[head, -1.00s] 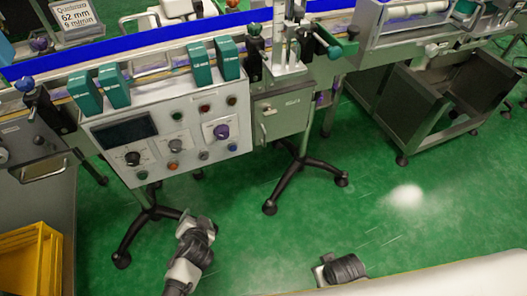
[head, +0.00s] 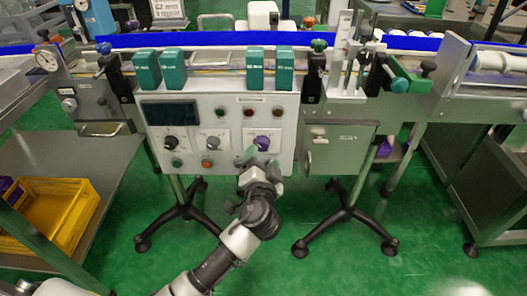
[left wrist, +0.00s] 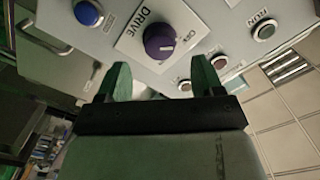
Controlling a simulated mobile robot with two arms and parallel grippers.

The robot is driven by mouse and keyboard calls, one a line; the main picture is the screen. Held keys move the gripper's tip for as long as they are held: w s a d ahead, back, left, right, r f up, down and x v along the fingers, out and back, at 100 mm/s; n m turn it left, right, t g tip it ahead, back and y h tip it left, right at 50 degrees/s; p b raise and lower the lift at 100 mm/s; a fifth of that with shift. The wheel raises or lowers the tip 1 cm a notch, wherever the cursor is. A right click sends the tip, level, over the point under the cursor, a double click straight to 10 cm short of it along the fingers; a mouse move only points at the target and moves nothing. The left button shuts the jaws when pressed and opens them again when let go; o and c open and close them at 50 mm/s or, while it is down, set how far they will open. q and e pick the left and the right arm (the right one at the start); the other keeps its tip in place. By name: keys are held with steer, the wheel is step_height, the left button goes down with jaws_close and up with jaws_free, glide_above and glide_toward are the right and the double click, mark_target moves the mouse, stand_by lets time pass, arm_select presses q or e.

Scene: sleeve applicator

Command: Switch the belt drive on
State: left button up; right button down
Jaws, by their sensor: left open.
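The control panel (head: 222,132) hangs on the front of the conveyor line. Its purple knob (head: 263,143) sits on a white plate at the lower right. In the left wrist view the purple knob (left wrist: 163,42) stands beside the word DRIVE, and the picture is turned round. My left gripper (head: 259,157) is just in front of and below this knob in the head view. In the left wrist view the left gripper (left wrist: 162,78) is open and empty, with its fingertips to either side below the knob, apparently apart from it. My right gripper is out of view.
A black knob (head: 171,143) and a pale knob (head: 212,142) sit left on the panel. Coloured buttons surround them, including a blue one (left wrist: 88,13) and a RUN-labelled one (left wrist: 265,30). A grey box (head: 340,150) hangs right of the panel.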

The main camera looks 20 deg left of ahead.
mark_target(263, 147)
arm_select(q)
steer(key=shift+x, duration=1.95)
steer(key=c, duration=0.9)
